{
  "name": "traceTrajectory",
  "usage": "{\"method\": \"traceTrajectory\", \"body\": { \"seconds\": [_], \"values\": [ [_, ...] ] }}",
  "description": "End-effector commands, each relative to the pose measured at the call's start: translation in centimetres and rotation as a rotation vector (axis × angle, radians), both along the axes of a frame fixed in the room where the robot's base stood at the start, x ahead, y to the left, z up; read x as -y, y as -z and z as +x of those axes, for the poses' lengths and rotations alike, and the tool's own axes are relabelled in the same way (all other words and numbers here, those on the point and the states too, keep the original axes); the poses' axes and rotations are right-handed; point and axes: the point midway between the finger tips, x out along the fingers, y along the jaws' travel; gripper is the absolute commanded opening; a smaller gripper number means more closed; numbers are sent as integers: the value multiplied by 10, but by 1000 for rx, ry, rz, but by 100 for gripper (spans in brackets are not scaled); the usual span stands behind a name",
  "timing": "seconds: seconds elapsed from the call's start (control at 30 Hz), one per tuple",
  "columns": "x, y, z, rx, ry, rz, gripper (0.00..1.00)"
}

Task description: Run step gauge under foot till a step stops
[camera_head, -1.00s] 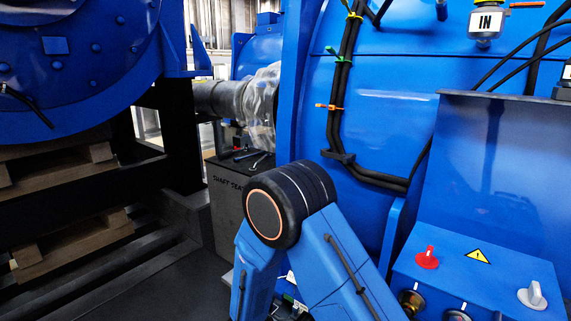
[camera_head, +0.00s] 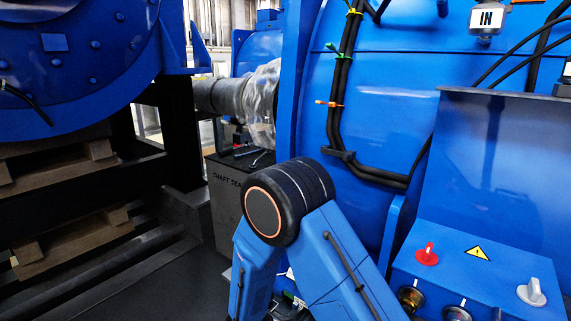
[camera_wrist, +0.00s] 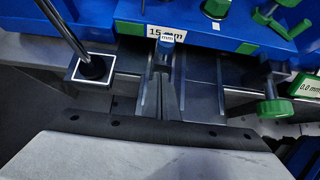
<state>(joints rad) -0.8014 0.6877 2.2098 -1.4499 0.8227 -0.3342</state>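In the wrist view, my gripper (camera_wrist: 167,84) points at the blue machine foot (camera_wrist: 225,25), its two narrow dark fingers close together. A small blue block marked "mm" (camera_wrist: 167,38), which looks like the end of the step gauge, sits at the fingertips and appears held between them. It overlaps a white "15 mm" label (camera_wrist: 154,31) on the foot's front. The gauge's steps and any contact under the foot cannot be made out. In the head view my gripper and the foot are hidden behind my arm.
A dark post on a square base (camera_wrist: 92,67) stands left of the fingers. A green-knobbed clamp screw (camera_wrist: 273,106) and a green "0.0 mm" label (camera_wrist: 309,86) are on the right. In the head view, a blue control box (camera_head: 475,262) and a grey "SHAFT SEAL" bench (camera_head: 226,200) flank my arm.

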Motion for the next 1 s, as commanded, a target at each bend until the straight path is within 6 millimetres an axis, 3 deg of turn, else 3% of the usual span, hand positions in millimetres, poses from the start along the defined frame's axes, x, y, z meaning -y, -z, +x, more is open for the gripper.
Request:
{"method": "traceTrajectory", "body": {
  "seconds": [0.6,1.0],
  "values": [
    [-21,-1,-27,0,1,1,0],
    [-31,-27,-39,1,1,2,0]
  ]
}}
